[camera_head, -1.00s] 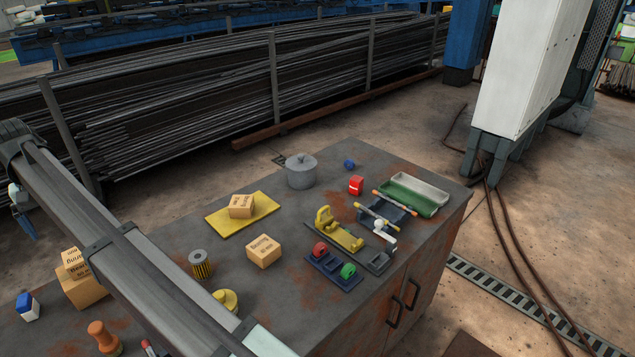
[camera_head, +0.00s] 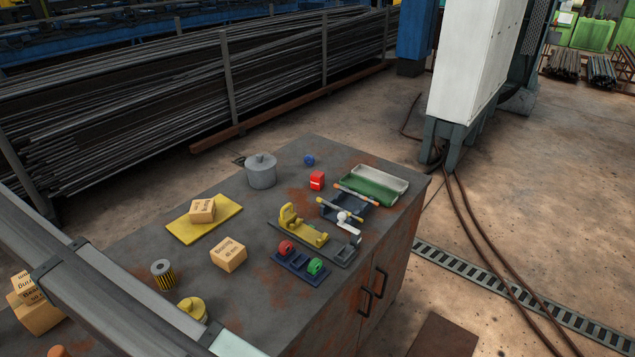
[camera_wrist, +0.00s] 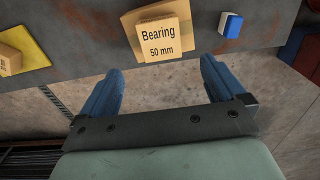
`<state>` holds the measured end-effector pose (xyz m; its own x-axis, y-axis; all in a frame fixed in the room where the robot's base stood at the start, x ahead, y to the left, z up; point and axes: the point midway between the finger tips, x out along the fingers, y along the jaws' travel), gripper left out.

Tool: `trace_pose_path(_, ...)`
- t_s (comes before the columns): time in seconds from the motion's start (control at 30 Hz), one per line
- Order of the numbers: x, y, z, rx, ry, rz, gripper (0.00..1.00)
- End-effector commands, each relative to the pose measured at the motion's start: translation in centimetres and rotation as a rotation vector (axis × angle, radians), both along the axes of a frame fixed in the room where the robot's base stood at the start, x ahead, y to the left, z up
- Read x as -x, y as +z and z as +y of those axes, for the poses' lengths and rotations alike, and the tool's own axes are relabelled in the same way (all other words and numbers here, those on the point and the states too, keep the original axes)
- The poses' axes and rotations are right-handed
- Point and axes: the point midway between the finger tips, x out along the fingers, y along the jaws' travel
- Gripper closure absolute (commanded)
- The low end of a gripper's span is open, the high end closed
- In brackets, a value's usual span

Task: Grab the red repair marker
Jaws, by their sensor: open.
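My gripper (camera_wrist: 160,82) is open and empty in the wrist view. Its two blue fingers are spread wide, pointing towards the table edge and the bearing boxes. I cannot pick out a red repair marker with certainty. A small red block with a white band (camera_head: 317,180) stands near the back right of the table in the head view. A red round piece (camera_head: 286,247) sits in a dark blue holder (camera_head: 300,268) beside a green one. Neither shows in the wrist view. My arm hides part of the table's near left side.
A bearing box (camera_wrist: 160,38) and a blue-and-white block (camera_wrist: 230,25) lie ahead of my fingers. Another bearing box (camera_head: 229,254), a yellow mat (camera_head: 187,232), a grey lidded pot (camera_head: 261,171), a yellow clamp-like tool (camera_head: 300,228) and a green tray (camera_head: 370,190) crowd the table.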

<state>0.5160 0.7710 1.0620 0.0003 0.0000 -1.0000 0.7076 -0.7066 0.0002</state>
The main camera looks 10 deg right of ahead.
Motion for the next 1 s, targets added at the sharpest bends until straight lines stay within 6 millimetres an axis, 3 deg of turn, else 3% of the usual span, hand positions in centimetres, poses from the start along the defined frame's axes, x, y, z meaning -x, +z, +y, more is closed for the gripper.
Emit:
trace_pose_path(0.23,0.0,0.0,0.0,0.000,0.000,0.000,0.28)
trace_pose_path(0.47,-0.1,0.0,-0.1,0.000,-0.001,0.000,0.28)
trace_pose_path(0.57,-1.2,0.0,-0.7,0.000,-0.016,0.000,0.28)
trace_pose_path(0.67,-3.9,0.0,-2.5,0.000,-0.052,0.000,0.28)
trace_pose_path(0.77,-8.0,-0.1,-5.4,0.001,-0.107,0.000,0.28)
trace_pose_path(1.0,-18.0,-0.8,-14.3,0.007,-0.256,0.006,0.28)
